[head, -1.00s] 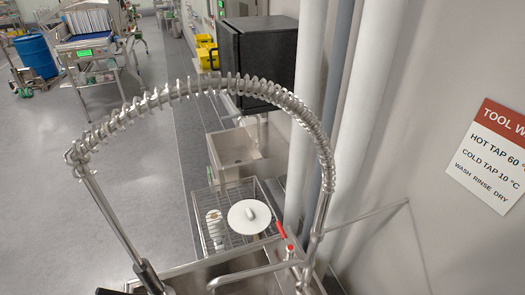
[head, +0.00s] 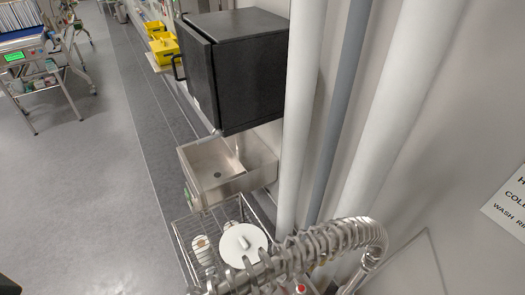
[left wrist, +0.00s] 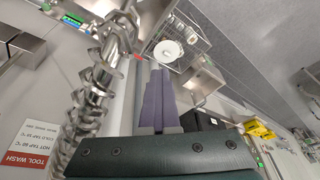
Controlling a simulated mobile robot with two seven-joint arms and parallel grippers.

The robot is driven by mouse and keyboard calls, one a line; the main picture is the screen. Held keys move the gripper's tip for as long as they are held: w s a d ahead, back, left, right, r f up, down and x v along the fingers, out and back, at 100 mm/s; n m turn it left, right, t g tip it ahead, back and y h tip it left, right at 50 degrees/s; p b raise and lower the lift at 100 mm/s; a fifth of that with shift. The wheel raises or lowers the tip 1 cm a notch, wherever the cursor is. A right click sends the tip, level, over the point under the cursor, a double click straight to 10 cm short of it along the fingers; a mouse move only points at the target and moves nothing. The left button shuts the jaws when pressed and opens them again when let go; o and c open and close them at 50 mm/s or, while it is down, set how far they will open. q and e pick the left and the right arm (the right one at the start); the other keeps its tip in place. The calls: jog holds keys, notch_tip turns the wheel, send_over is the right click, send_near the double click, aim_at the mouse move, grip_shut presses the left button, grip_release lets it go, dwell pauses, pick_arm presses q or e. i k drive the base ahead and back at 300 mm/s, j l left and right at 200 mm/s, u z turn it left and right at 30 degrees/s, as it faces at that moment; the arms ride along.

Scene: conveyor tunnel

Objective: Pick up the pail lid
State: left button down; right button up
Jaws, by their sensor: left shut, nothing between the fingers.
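The pail lid (head: 236,249) is a white round disc with a white knob handle. It lies in a wire rack (head: 181,240) near the bottom of the head view, partly hidden by the coiled metal hose in front. In the left wrist view the lid (left wrist: 168,51) shows whole in the rack, beyond the fingertips. My left gripper (left wrist: 156,78) has purple-grey fingers, shut together and empty, apart from the lid. It does not show clearly in the head view. My right gripper is in neither view.
A coiled metal spray hose (head: 325,245) arches close in front of the rack. A white container (head: 202,249) stands left of the lid. Behind are a steel basin (head: 208,178) and a black wall box (head: 245,70). Vertical pipes (head: 299,110) line the right.

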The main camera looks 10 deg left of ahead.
aim_at(241, 241)
jog(key=i+u, duration=0.6)
jog(key=j, duration=0.55)
jog(key=i+j+u, duration=0.15)
jog(key=j, duration=0.45)
jog(key=i+j+z, duration=0.55)
jog(key=z, duration=0.3)
jog(key=i+j+z, duration=0.25)
jog(key=z, duration=0.15)
jog(key=i+j+z, duration=0.15)
jog(key=j+z, duration=0.2)
jog(key=i+j+z, duration=0.15)
jog(key=j+z, duration=0.25)
